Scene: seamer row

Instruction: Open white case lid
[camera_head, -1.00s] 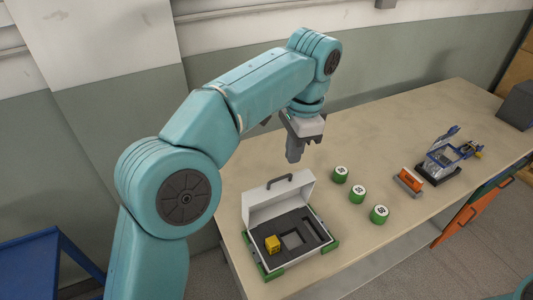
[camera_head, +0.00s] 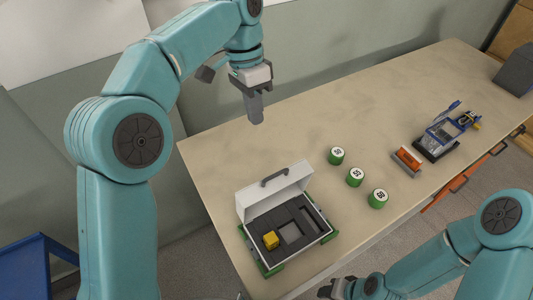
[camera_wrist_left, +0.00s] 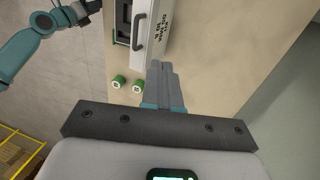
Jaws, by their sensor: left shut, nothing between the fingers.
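The white case (camera_head: 283,222) stands at the table's near left end with its lid (camera_head: 275,190) raised and leaning back. A dark handle is on the lid's upper edge. Inside is dark foam with cut-outs, and a yellow cube (camera_head: 270,240) sits at its left front. My left gripper (camera_head: 256,117) is shut and empty, above the table behind the case, apart from it. In the left wrist view the shut fingers (camera_wrist_left: 163,82) point toward the table, with the lid (camera_wrist_left: 152,30) beyond them. My right arm enters at the lower right; its gripper (camera_head: 330,288) is at the bottom edge, jaw state unclear.
Several green cans with white tops (camera_head: 355,177) stand right of the case. An orange block in a grey holder (camera_head: 407,160) and a blue-framed device (camera_head: 441,137) stand farther right. A dark box (camera_head: 517,72) is at the far end. The table's back middle is clear.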

